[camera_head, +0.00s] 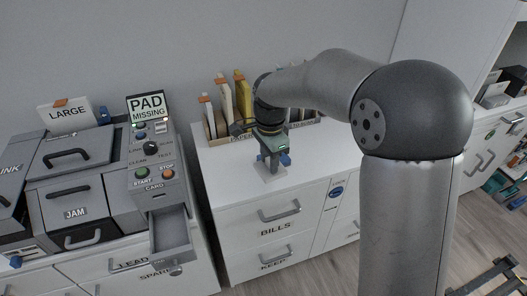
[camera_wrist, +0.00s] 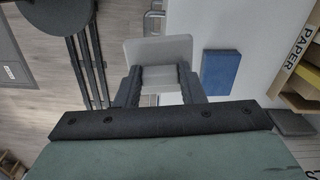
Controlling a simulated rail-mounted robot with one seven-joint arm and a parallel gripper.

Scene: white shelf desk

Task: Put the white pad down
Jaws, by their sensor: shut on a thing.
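The white pad (camera_wrist: 158,50) is between the two fingers of my gripper (camera_wrist: 160,82) in the wrist view. The fingers are shut on it, and its far part sticks out beyond the fingertips. In the head view my gripper (camera_head: 270,163) points down, low over the white top of the drawer unit (camera_head: 232,185). The pale pad (camera_head: 268,172) shows there only in small part at the fingertips. I cannot tell whether it touches the top.
A blue pad (camera_wrist: 222,72) lies close beside the held pad; it also shows in the head view (camera_head: 285,159). The paper organiser (camera_head: 222,125) stands behind my gripper. A grey machine with a "PAD MISSING" sign (camera_head: 147,106) and an open card drawer (camera_head: 172,232) stands at left.

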